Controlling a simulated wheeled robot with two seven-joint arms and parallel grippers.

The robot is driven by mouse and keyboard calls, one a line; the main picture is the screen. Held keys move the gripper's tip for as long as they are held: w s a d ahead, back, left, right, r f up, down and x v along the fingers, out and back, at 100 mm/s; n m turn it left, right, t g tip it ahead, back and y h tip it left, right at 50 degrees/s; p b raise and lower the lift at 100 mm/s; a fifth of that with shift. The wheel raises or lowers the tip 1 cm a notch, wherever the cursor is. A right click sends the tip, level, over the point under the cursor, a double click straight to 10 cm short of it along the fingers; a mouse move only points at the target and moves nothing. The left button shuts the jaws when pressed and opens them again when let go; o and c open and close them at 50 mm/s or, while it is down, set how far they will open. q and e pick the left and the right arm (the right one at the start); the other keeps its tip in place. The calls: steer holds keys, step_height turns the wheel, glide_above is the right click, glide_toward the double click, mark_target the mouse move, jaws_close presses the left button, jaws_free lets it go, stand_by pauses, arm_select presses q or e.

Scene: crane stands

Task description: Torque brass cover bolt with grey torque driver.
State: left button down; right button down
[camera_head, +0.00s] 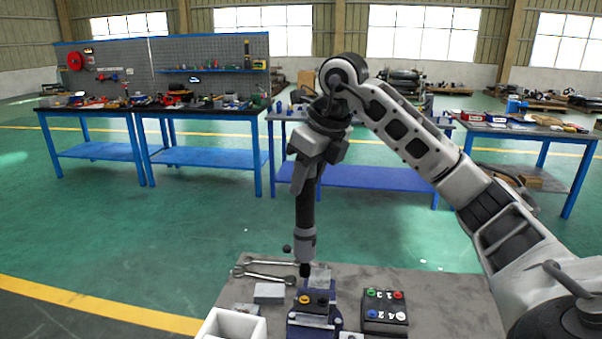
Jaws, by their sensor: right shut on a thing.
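My right gripper (304,182) comes in from the right and points down. It is shut on the upper end of the grey torque driver (305,215), which hangs upright with a light grey collar low on its shaft. The driver's dark tip (305,270) shows just above or behind a dark block in a blue fixture (301,325) on the grey bench. A brass-coloured bolt head (305,299) shows on the block, with another yellowish round beside it. I cannot tell whether the tip touches anything. My left gripper is not in view.
A black box (384,317) with coloured, numbered knobs stands right of the fixture. A white bin (238,323), a small grey block (269,292) and wrenches (265,276) lie to the left. The grey bench (450,300) is clear at right. Blue workbenches stand far behind.

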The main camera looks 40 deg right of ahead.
mark_target(307, 204)
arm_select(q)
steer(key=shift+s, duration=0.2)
arm_select(e)
steer(key=shift+s+r, duration=0.1)
steer(key=shift+r, duration=0.05)
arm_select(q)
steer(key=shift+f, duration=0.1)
arm_select(e)
steer(key=shift+f+b, duration=0.3)
steer(key=shift+f, duration=0.05)
steer(key=shift+f+b, duration=0.7)
steer(key=shift+f, duration=0.25)
steer(key=shift+f+b, duration=0.55)
steer(key=shift+f, duration=0.15)
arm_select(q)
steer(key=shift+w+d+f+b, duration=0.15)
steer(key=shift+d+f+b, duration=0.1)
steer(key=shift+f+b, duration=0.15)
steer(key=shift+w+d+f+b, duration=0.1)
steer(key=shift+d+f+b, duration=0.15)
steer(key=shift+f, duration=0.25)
arm_select(e)
steer(key=shift+f, duration=0.95)
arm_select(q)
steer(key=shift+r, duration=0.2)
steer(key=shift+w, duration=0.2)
